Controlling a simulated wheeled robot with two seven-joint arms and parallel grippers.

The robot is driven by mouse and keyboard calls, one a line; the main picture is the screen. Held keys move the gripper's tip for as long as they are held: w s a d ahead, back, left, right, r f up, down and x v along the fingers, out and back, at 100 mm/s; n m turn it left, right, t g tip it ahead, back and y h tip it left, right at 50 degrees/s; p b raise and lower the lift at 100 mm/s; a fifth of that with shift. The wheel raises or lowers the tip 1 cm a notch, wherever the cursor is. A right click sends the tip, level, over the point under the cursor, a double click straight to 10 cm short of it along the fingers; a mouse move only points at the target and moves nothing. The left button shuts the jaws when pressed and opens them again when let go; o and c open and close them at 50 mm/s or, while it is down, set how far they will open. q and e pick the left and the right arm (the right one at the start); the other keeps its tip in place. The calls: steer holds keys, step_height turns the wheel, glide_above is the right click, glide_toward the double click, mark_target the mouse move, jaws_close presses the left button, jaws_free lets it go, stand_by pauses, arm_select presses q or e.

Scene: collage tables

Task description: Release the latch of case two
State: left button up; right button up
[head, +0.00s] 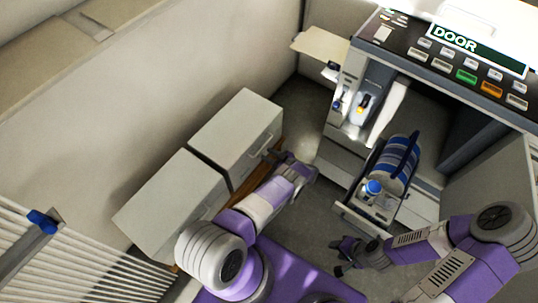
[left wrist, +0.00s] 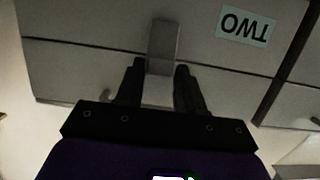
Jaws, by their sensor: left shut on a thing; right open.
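Case two (head: 240,135) is the farther of two pale boxes at the left in the head view. In the left wrist view its front (left wrist: 85,30) carries an upside-down label TWO (left wrist: 245,27). A grey latch (left wrist: 163,42) crosses the dark lid seam. My left gripper (head: 278,157) is at the case's front, and its fingers (left wrist: 158,85) are shut on the latch, one on each side. The finger contact is dim, and the case looks shut. My right gripper (head: 345,254) is open and empty, low over the floor and away from the cases.
A second pale case (head: 172,206) stands beside case two, with a narrow dark gap between. A machine with a DOOR panel (head: 455,40) stands at the right. Its pulled-out drawer (head: 360,222) holds a blue-and-white striped canister (head: 396,165). A slatted rack (head: 75,265) is at lower left.

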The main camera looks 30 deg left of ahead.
arm_select(q)
steer(key=shift+w, duration=0.1)
steer(key=o, duration=0.9)
steer(key=shift+d, duration=0.15)
steer(key=v, duration=0.7)
steer(key=shift+d, duration=0.2)
